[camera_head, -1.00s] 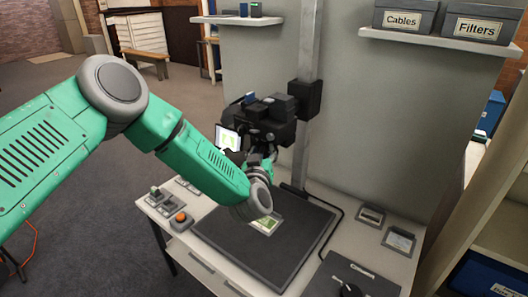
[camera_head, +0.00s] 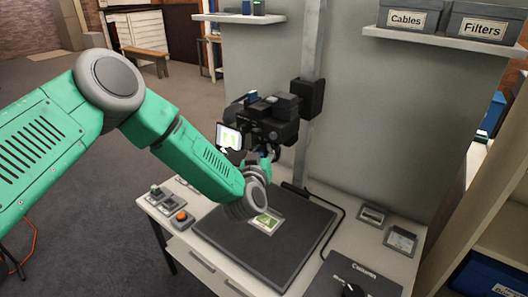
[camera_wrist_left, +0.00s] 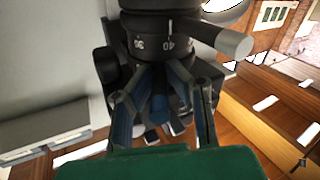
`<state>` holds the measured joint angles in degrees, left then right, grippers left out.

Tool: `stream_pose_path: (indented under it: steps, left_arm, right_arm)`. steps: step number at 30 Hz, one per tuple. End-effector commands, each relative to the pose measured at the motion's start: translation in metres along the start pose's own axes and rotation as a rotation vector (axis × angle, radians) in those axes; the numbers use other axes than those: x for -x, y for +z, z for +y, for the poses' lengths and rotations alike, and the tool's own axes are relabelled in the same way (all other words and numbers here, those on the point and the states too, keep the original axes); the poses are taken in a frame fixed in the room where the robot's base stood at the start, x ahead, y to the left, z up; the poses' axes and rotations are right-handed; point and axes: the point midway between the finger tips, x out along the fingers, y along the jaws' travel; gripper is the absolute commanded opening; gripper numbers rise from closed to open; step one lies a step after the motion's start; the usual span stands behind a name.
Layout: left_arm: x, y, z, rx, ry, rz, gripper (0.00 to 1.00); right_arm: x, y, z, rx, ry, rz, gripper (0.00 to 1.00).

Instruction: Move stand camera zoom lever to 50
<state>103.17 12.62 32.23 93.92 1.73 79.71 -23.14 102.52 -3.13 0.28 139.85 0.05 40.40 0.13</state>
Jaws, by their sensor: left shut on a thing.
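The stand camera (camera_head: 268,120) is black and sits on an upright column. Its lens ring (camera_wrist_left: 150,43) shows the marks 36 and 40 in the left wrist view, with a white line (camera_wrist_left: 170,27) just above the 40. My left gripper (camera_head: 264,152) reaches in under the camera; its fingers (camera_wrist_left: 165,85) meet close against the lens in the left wrist view. They are shut on what appears to be the zoom lever, mostly hidden between them. A grey rod with a pale end (camera_wrist_left: 232,42) sticks out to the right. My right gripper is not in view.
Below is a dark baseboard (camera_head: 235,250) with a small green picture (camera_head: 266,222). A control with an orange button (camera_head: 181,216) stands left on the table. A small lit screen (camera_head: 229,137) is beside the camera. Shelf boxes (camera_head: 405,18) are at the upper right.

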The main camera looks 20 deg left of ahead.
Motion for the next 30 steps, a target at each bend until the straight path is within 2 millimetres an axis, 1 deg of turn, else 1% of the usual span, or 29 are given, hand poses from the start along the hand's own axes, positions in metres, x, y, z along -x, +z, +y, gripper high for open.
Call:
stream_pose_path:
  steps: [8,15,21,30]
  left_arm:
    - [-0.001,-0.002,-0.013,-0.004,0.121,-0.022,0.00]
    - [-0.004,-0.003,-0.024,-0.003,0.280,-0.053,0.00]
    - [-0.006,-0.005,-0.030,-0.002,0.380,-0.072,0.00]
    - [-0.008,-0.007,-0.034,-0.002,0.444,-0.086,0.00]
  right_arm:
    - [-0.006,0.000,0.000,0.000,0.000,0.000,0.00]
    - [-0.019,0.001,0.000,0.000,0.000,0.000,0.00]
    - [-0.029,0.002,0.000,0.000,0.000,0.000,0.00]
    - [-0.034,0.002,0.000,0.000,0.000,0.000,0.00]
